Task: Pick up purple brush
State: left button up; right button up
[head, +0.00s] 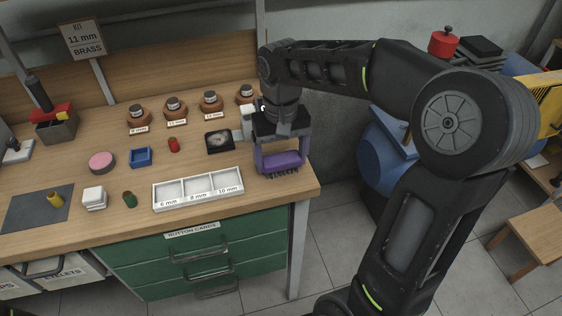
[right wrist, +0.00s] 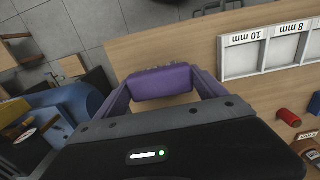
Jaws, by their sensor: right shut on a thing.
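The purple brush (head: 281,161) is at the right front corner of the wooden table, with dark bristles facing down. My right gripper (head: 280,156) comes from above and is shut on it, one finger on each side. In the right wrist view the purple brush (right wrist: 160,82) sits between the fingertips of my right gripper (right wrist: 161,84), with bristle tufts at its far side. I cannot tell whether the bristles touch the table. My left gripper is not in view.
A white three-part tray (head: 198,201) lies left of the brush. A black square pad (head: 219,141) and a red spool (head: 174,145) are behind the tray. The table's right edge is close to the brush, with floor beyond. Blue equipment (head: 378,153) stands to the right.

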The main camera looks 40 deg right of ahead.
aim_at(281, 158)
notch_tip(281, 158, up, 9)
jog(key=shift+r+p, duration=0.1)
jog(key=shift+p, duration=0.7)
jog(key=shift+r, duration=0.45)
